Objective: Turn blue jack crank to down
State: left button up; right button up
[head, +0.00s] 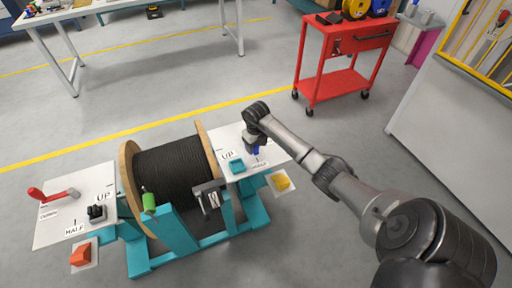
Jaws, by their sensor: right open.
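The blue jack crank (257,150) is on the white panel right of the cable reel, near the UP and HALF labels. Only a small blue part of it shows; my right gripper and wrist hide the rest, so its exact angle cannot be told. My right gripper (252,144) is open, pointing down at the blue crank from above. I cannot tell whether its fingers are around the crank or just beside it. My left gripper is not in view.
The cable reel (172,172) stands in a teal frame (175,226). A red crank (55,195) sits on the left white panel (75,230). A red tool cart (342,50) stands at the back right, a white table (90,8) at the back left. The floor between is clear.

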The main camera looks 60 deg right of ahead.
jog(key=shift+f, duration=0.2)
grip_shut()
dwell(0.6)
